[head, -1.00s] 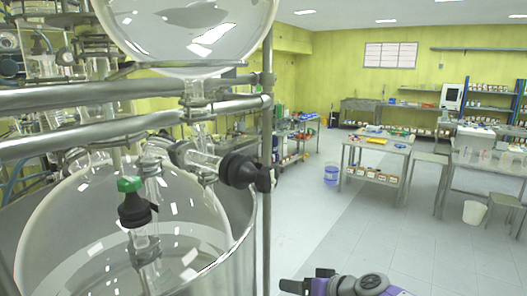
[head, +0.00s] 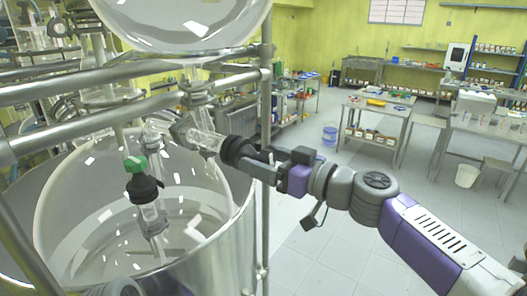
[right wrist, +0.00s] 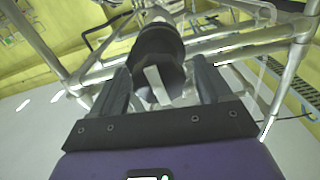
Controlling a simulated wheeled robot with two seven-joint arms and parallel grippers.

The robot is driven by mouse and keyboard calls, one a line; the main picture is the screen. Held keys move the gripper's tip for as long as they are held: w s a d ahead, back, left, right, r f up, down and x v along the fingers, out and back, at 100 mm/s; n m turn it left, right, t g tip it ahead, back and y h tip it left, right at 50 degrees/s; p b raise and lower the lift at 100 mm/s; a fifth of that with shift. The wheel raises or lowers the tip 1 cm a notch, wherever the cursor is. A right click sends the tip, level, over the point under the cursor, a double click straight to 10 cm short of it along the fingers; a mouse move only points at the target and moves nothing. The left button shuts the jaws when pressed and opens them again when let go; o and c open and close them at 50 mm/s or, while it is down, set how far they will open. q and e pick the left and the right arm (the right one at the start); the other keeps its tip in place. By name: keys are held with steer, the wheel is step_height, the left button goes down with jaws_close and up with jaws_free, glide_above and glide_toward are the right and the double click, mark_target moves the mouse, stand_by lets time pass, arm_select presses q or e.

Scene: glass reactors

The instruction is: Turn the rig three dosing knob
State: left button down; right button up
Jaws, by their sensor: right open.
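The black dosing knob (head: 236,150) sits at the end of a glass side arm on the reactor, at the centre of the head view. In the right wrist view the knob (right wrist: 158,55) lies between the two fingers, with a pale bar across its end face. My right gripper (head: 262,163) is open, its fingers pointing at the knob's end; it also shows in the right wrist view (right wrist: 158,90), one finger on each side of the knob. I cannot tell whether the fingers touch it. My left gripper is not clearly in view.
A large glass vessel (head: 75,190) stands in a metal jacket (head: 225,240). A black valve with a green cap (head: 136,163) is left of the knob. Steel rails (head: 120,75) and an upright post (head: 265,110) stand close to the gripper.

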steer(key=shift+w+a, duration=0.2)
steer(key=shift+a, duration=0.05)
steer(key=c, duration=1)
steer(key=shift+m, duration=0.3)
